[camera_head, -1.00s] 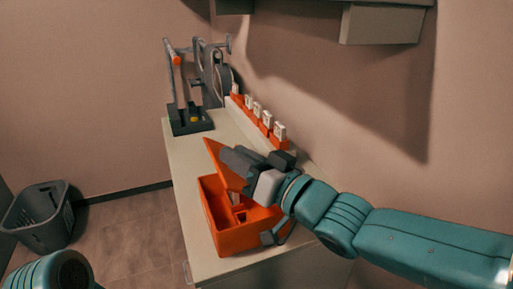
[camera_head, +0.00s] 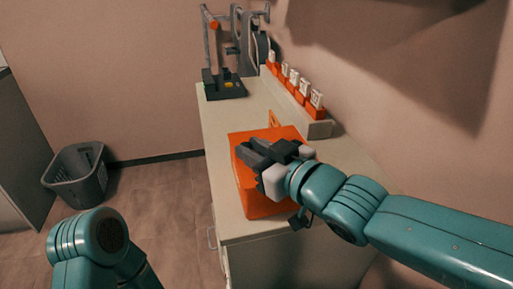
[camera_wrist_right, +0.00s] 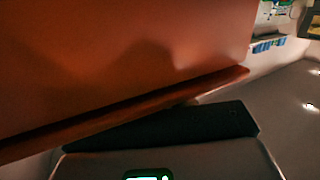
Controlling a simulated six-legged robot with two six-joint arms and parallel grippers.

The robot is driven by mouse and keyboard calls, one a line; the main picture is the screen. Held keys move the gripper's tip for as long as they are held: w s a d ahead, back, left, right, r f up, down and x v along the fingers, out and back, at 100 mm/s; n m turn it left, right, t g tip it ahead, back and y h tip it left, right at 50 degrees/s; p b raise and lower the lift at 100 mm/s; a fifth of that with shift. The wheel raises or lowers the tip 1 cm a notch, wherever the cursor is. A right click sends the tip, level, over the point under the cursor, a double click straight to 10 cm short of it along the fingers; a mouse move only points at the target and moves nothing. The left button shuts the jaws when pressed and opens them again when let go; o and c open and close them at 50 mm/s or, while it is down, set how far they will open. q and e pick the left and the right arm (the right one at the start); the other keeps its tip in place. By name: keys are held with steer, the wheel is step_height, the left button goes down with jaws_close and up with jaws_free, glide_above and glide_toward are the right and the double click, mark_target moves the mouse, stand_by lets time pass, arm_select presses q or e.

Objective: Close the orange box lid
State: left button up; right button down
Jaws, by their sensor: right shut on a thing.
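The orange box (camera_head: 262,203) stands on the near part of the counter. Its orange lid (camera_head: 262,136) now lies over the top, and the inside of the box no longer shows. My right gripper (camera_head: 252,153) is at the lid, its jaws shut on it; the arm hides the box's right side, so I cannot tell whether the lid sits fully flush. In the right wrist view the lid (camera_wrist_right: 120,60) fills the upper left as a broad orange face, its edge beside a dark finger. My left arm shows at the lower left, its gripper out of view.
The pale counter (camera_head: 232,118) has free room behind the box. A dark stand (camera_head: 224,86) is at its far end. A rack with several white-and-orange items (camera_head: 302,92) runs along the wall. A grey bin (camera_head: 77,174) stands on the floor at left.

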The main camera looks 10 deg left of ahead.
steer(key=shift+a+f, duration=0.1)
steer(key=shift+f, duration=0.05)
steer(key=c, duration=1)
jaws_free()
steer(key=shift+o, duration=0.2)
steer(key=p+v, duration=0.5)
steer(key=v, duration=1.1)
steer(key=shift+s, duration=0.2)
